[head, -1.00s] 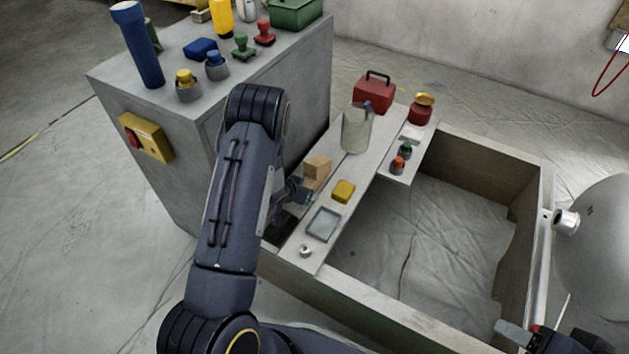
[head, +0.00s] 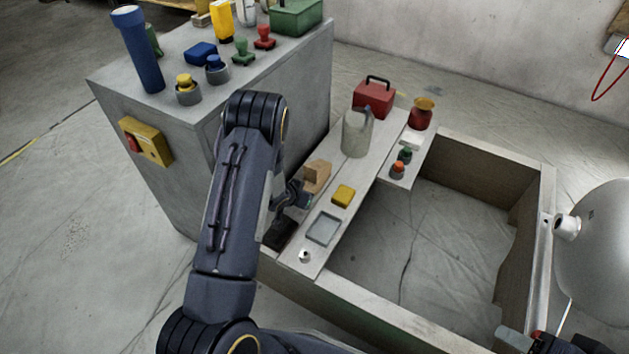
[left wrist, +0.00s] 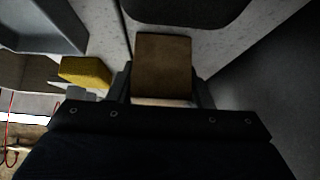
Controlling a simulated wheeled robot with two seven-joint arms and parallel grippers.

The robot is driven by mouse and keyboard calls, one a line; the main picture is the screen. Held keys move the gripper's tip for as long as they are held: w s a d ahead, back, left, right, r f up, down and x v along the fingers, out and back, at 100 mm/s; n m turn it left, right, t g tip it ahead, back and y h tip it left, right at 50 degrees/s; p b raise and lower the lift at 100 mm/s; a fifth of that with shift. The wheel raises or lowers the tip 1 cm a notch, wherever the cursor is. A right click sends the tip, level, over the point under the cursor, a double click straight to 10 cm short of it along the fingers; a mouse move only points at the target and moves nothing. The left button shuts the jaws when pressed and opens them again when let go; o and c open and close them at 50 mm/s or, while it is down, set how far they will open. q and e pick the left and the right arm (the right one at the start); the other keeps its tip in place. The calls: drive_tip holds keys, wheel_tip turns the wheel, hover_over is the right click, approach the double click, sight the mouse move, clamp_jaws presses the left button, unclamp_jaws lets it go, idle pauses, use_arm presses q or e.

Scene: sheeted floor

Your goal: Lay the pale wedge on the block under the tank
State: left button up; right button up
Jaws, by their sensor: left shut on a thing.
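A tan wooden piece, seemingly the pale wedge (head: 317,175), is at the left part of the plank ledge. My left gripper (head: 304,194) is shut on it; whether it touches the ledge I cannot tell. In the left wrist view the wedge (left wrist: 163,66) sits between both fingers as a brown face. The grey rounded tank (head: 597,250) stands at the right edge, partly cut off. I cannot make out a block under it. My right gripper (head: 515,338) shows only in part at the bottom right corner, and its jaws are unclear.
The ledge carries a yellow block (head: 343,195), a grey tray (head: 323,229), a pale jug (head: 355,135) and a red toolbox (head: 374,98). A wooden frame (head: 465,165) surrounds open sheeted floor. A grey cabinet (head: 145,185) with several items on top stands left, close to my left arm.

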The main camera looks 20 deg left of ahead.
sight(307, 185)
use_arm(q)
drive_tip(key=shift+r+p, duration=1.55)
drive_tip(key=shift+r, duration=0.85)
